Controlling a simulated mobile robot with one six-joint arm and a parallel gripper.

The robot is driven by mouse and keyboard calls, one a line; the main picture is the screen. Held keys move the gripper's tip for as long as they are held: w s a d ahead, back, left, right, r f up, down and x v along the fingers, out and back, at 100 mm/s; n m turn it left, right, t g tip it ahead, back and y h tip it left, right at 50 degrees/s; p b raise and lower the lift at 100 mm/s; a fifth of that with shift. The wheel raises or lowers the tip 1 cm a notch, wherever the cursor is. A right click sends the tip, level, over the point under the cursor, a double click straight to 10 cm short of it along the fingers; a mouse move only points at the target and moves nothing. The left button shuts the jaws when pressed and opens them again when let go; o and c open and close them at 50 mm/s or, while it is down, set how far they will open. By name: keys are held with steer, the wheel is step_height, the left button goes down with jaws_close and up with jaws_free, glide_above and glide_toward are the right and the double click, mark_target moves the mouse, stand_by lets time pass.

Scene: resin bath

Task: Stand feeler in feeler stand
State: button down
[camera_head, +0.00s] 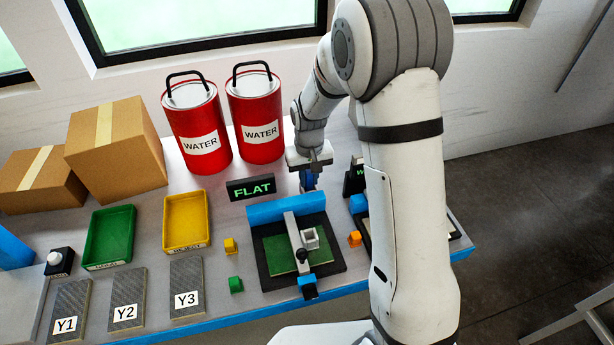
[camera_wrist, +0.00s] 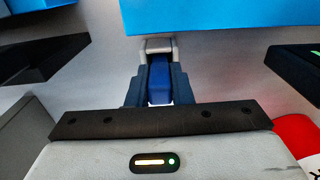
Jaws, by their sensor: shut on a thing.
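My gripper (camera_head: 308,184) is behind the blue bar of the fixture, beside the FLAT sign. It is shut on a blue piece, which I take to be the feeler (camera_wrist: 160,88). In the wrist view the gripper (camera_wrist: 158,85) has its dark fingers on both sides of this piece, with a pale grey part at the far end. The feeler's lower end is hidden in the head view. I cannot tell for sure which thing is the feeler stand; a small grey square socket (camera_head: 311,238) sits on the fixture.
The fixture has a blue bar (camera_head: 286,208), a green plate (camera_head: 277,256) and a grey arm across it. The FLAT sign (camera_head: 251,188) stands left of my gripper.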

steer(key=c, duration=1.3)
jaws_free()
steer(key=shift+f, duration=0.15)
step_height(320, 180, up, 11)
steer(key=shift+r+b, duration=0.1)
steer(key=shift+b, duration=0.25)
steer(key=s+d+r+m+t, duration=0.1)
steer(key=s+d+r, duration=0.65)
steer(key=s, duration=0.35)
steer(key=s+d+m+t, duration=0.1)
steer(key=s+d+t, duration=0.1)
steer(key=s, duration=1)
steer(key=shift+d, duration=0.5)
